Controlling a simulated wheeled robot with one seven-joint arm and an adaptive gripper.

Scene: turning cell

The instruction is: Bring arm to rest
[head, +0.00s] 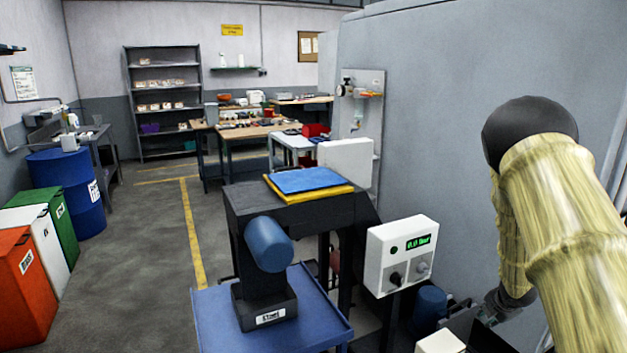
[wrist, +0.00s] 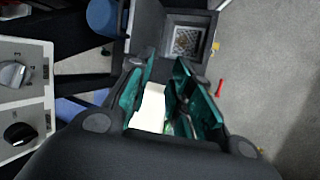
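My arm, in a pale yellow patterned cover with a dark round joint, fills the right side of the head view and bends down toward the lower right. My gripper (wrist: 166,75) shows in the wrist view with teal-lined fingers standing apart. A white block-like thing (wrist: 152,108) appears in the gap between the fingers. I see no clear grip on it, and its depth is hard to judge. The gripper's tips are not clear in the head view.
A white control box (head: 401,255) with a green display and knobs stands left of my arm; its knobs also show in the wrist view (wrist: 20,100). A blue cart (head: 215,318) carries a dark stand with a blue cylinder (head: 268,244). A grey wall (head: 440,120) is close behind.

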